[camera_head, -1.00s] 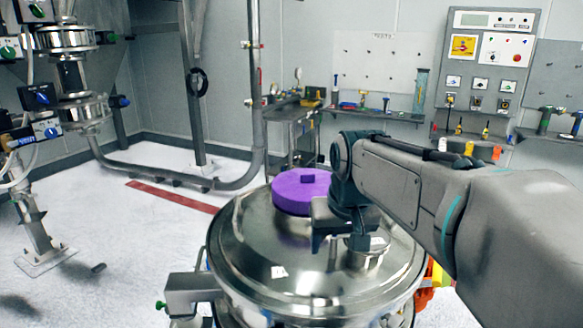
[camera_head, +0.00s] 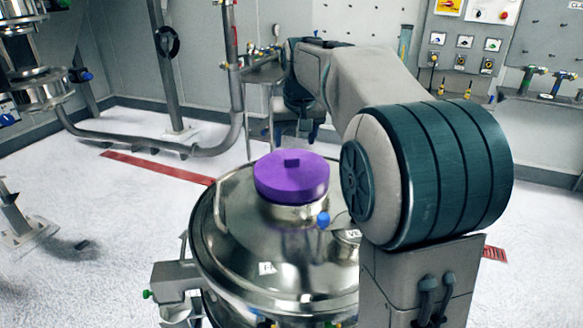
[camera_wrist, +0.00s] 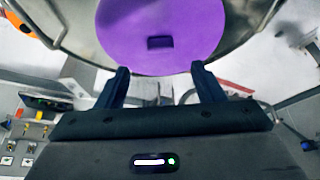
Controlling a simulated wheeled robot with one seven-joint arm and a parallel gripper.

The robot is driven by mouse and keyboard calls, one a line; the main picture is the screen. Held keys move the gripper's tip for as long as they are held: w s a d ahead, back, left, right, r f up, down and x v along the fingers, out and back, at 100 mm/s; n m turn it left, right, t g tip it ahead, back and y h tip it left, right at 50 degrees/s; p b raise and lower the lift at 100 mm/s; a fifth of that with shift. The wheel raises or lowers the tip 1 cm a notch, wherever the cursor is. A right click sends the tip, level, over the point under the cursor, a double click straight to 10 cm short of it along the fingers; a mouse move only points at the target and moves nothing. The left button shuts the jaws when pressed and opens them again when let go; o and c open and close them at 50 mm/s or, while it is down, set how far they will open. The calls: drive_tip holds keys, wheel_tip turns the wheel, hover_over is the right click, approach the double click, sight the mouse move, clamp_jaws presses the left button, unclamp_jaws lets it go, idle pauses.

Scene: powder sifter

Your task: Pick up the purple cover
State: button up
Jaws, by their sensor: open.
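The purple cover (camera_head: 291,180) is a thick round disc with a small dark block on its top. It sits on the neck of the shiny steel vessel (camera_head: 230,235). In the wrist view the cover (camera_wrist: 160,25) fills the top middle, beyond the fingertips. My gripper (camera_wrist: 160,72) is open, its two fingers apart with nothing between them. In the head view my gripper (camera_head: 304,130) is above and behind the cover, partly hidden by my arm. No contact with the cover shows.
A side bracket (camera_head: 180,278) juts out at the vessel's left. A steel pipe (camera_head: 236,100) stands behind. A control panel (camera_head: 465,50) is on the back wall. The floor at left is mostly clear.

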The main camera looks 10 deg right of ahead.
sight(292, 158)
drive_tip(key=p+x, duration=0.2)
drive_tip(key=x, duration=0.4)
drive_tip(key=shift+w+f, duration=0.2)
drive_tip(key=shift+f, duration=0.05)
clamp_jaws()
drive_tip(key=shift+r, duration=0.1)
